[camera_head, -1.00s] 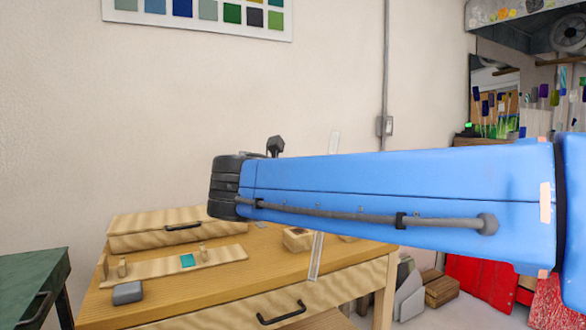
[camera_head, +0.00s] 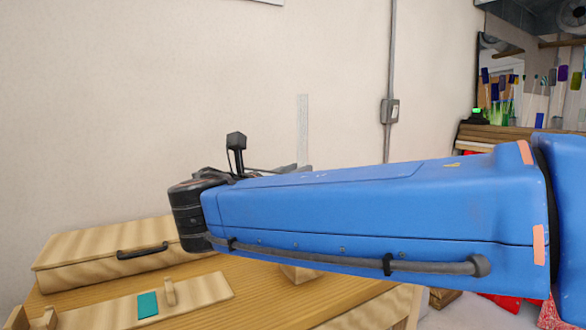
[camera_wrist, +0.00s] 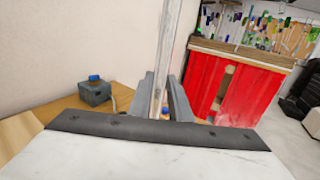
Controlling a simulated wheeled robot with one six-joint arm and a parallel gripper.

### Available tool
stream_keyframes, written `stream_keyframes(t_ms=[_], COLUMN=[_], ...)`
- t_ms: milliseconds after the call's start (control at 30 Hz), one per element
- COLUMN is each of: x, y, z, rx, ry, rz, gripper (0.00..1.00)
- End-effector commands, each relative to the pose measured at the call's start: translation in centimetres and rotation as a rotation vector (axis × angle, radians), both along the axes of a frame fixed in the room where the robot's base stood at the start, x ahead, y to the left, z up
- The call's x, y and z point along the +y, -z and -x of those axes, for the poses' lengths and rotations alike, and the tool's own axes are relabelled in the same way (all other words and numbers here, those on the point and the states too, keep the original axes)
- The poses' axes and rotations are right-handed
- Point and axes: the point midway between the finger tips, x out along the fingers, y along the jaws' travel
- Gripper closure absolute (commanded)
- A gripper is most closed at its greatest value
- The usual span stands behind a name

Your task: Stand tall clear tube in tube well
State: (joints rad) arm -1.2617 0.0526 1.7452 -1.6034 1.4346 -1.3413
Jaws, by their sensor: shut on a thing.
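The tall clear tube (camera_head: 303,130) stands upright in the head view, its upper part showing above my blue arm and its lower part hidden behind it. In the wrist view the tube (camera_wrist: 168,45) rises between the two grey fingers of my gripper (camera_wrist: 168,98), which is shut on it. A small wooden block (camera_head: 297,274) on the table may be the tube well. It is mostly hidden behind my arm, and its top does not show. I cannot tell how the tube's lower end lies relative to it.
The wooden table (camera_head: 250,300) holds a lidded wooden box (camera_head: 95,258) and a wooden rack with a teal patch (camera_head: 200,293) at left. A grey block with a blue top (camera_wrist: 94,92) shows in the wrist view. A red cabinet (camera_wrist: 245,90) stands beyond.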

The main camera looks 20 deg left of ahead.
Motion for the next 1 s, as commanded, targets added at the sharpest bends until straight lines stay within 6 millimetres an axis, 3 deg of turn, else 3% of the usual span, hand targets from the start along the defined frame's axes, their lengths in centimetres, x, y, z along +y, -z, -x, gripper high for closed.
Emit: stream_keyframes(t_ms=[600, 1000], x=[0.0, 0.0], y=[4.8, 5.6], z=[0.0, 0.0], rx=[0.001, 0.001], ry=[0.001, 0.001], rz=[0.001, 0.0], gripper=[1.0, 1.0])
